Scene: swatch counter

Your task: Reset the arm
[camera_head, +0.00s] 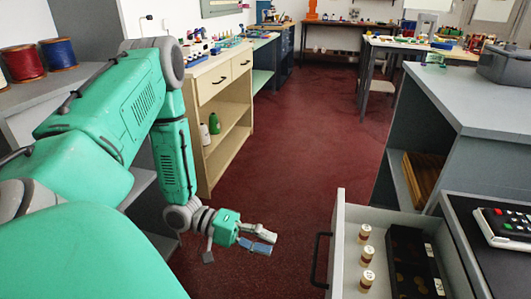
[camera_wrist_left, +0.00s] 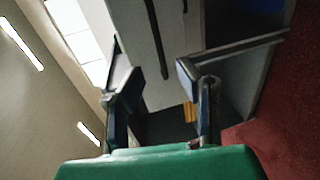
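My left arm comes in from the left in the head view, green with grey joints, and bends down to my left gripper (camera_head: 268,241). The gripper hangs over the dark red floor (camera_head: 290,180), left of the open drawer (camera_head: 338,240) and apart from it. In the left wrist view the two fingers of the left gripper (camera_wrist_left: 152,68) stand apart with nothing between them. My right gripper is in neither view.
The open drawer holds white-and-brown cylinders (camera_head: 367,279) and a dark coin tray (camera_head: 397,245). A grey counter (camera_head: 465,95) stands at right, with a black keypad device (camera_head: 507,222) nearer. A cream cabinet (camera_head: 225,120) stands left. The aisle between is clear.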

